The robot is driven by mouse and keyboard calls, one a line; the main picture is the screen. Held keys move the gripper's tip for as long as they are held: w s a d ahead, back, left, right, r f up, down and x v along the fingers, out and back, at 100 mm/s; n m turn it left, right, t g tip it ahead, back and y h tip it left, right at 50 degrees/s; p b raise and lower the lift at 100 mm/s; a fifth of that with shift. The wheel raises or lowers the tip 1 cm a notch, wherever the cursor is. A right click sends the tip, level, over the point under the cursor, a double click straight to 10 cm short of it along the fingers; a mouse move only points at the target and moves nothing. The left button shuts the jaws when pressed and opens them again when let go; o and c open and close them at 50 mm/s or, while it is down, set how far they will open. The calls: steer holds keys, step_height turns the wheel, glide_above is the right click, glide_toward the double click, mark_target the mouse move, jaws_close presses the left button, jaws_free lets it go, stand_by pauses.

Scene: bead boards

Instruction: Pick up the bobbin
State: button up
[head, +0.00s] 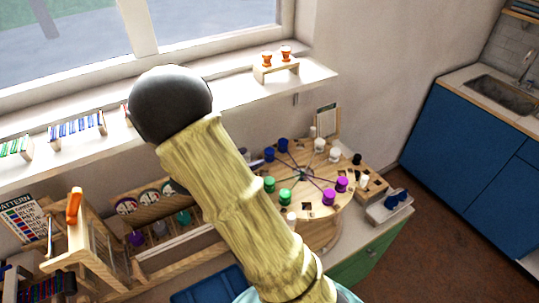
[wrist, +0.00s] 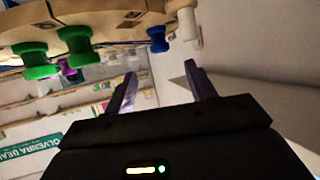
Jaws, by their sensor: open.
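Several bobbins stand on a round wooden board in the head view: green (head: 284,195), blue (head: 283,145), white (head: 319,145) and purple (head: 341,184). Which one the task means cannot be told. My gripper (wrist: 160,69) is open and empty in the wrist view, with its two dark fingers apart. That view looks upside down. Green bobbins (wrist: 79,45) are at its upper left. A blue bobbin (wrist: 157,39) and a white bobbin (wrist: 187,23) are just beyond the fingertips, not between them. I cannot make out my gripper in the head view; my arm covers the middle.
The round board (head: 318,222) rests on a counter by the wall. A wooden rack (head: 180,240) with spools is left of it, partly behind my arm. The window sill (head: 225,92) holds a small stand with orange cups (head: 286,53). Blue cabinets (head: 470,155) stand right, across open floor.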

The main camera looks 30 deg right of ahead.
mark_target(269, 151)
steer(key=x, duration=0.5)
steer(key=shift+p, duration=0.4)
steer(key=shift+w+d, duration=0.1)
steer(key=shift+d, duration=0.15)
steer(key=p+x, duration=0.2)
steer(key=x, duration=0.2)
steer(key=shift+w+d+f, duration=0.2)
steer(key=shift+d, duration=0.1)
steer(key=c, duration=1)
